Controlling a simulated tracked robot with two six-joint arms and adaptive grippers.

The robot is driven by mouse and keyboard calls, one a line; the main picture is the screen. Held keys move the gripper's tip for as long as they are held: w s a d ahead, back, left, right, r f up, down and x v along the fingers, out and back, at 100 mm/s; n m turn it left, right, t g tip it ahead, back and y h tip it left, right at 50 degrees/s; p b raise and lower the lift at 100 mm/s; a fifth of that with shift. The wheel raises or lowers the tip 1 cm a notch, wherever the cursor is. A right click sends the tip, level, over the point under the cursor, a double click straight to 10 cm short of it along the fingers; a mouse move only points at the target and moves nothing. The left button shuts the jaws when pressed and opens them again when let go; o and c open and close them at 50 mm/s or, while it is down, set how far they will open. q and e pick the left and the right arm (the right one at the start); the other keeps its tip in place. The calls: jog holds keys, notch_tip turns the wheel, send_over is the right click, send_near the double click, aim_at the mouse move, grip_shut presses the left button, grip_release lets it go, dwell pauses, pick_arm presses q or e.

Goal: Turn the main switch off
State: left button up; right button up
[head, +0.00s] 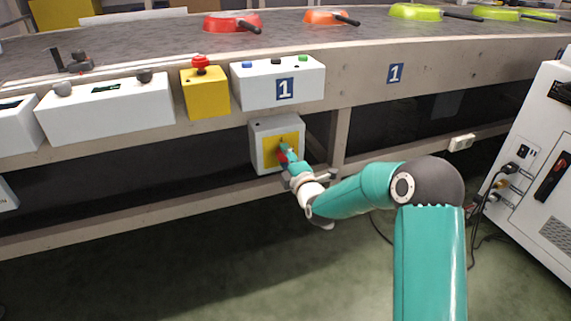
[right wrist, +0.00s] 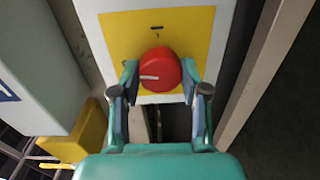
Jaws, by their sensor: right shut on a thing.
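The main switch is a round red knob (right wrist: 157,66) on a yellow plate (right wrist: 117,33), which is on a light grey box (head: 259,148) under the conveyor's edge. A white line on the knob points left in the right wrist view. My right gripper (head: 287,156) reaches the box and largely hides the knob in the head view. In the right wrist view its two fingers (right wrist: 160,76) sit on either side of the knob, shut on it. My left gripper is not in view.
Above the box are a white button box (head: 307,88) and a yellow box (head: 206,98) with a red mushroom button. Red, orange and green pans lie on the conveyor (head: 150,38). A wooden post (head: 339,140) stands just right of the switch box. A white cabinet (head: 530,190) is at right.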

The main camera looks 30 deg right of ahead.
jog(key=shift+a+f+n, duration=0.25)
jog(key=shift+a+n, duration=0.05)
jog(key=shift+n, duration=0.6)
jog(key=o, duration=0.9)
jog(key=shift+o, duration=1.2)
jog(key=shift+d+r, duration=0.1)
jog(key=v, duration=1.2)
